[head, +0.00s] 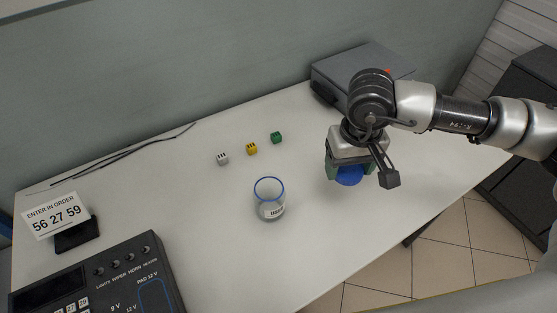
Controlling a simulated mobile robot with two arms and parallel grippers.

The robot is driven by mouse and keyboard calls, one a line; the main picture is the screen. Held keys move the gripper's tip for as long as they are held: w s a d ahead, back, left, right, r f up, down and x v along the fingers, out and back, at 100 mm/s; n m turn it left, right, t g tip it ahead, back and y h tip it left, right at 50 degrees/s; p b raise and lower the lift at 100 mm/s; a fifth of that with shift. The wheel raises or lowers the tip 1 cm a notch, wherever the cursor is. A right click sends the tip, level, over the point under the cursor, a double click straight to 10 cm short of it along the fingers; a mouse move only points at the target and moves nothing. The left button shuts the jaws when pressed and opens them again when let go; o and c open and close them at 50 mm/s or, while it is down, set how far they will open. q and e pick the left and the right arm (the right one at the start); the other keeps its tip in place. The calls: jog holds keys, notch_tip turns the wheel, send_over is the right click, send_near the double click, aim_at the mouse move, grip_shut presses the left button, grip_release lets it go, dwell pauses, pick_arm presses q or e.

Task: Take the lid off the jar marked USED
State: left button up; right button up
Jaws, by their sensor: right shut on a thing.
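The jar (270,201) is clear glass with a blue rim and a white label, and it stands upright and open on the white table. The label's print is small and tilted but seems to read USED. My right gripper (347,172) is to the right of the jar, pointing down. It is shut on a round blue lid (349,176), which is apart from the jar. Whether the lid touches the table is hard to tell. My left gripper is not in view.
A grey box (350,66) stands at the back right. A control panel (100,280) and a number sign (55,215) are at the left. The table between is clear.

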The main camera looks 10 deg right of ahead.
jog(key=shift+s+a, duration=0.1)
jog(key=shift+s, duration=0.2)
jog(key=shift+w+f+p, duration=0.3)
jog(key=shift+f+p, duration=0.2)
jog(key=shift+d+f, duration=0.75)
jog(key=shift+d, duration=0.05)
jog(key=p, duration=0.2)
send_over(298, 186)
notch_tip(298, 186, down, 7)
jog(key=shift+r, duration=0.1)
notch_tip(298, 186, down, 4)
jog(key=shift+r+p, duration=0.15)
jog(key=shift+p, duration=0.3)
jog(key=shift+f, duration=0.25)
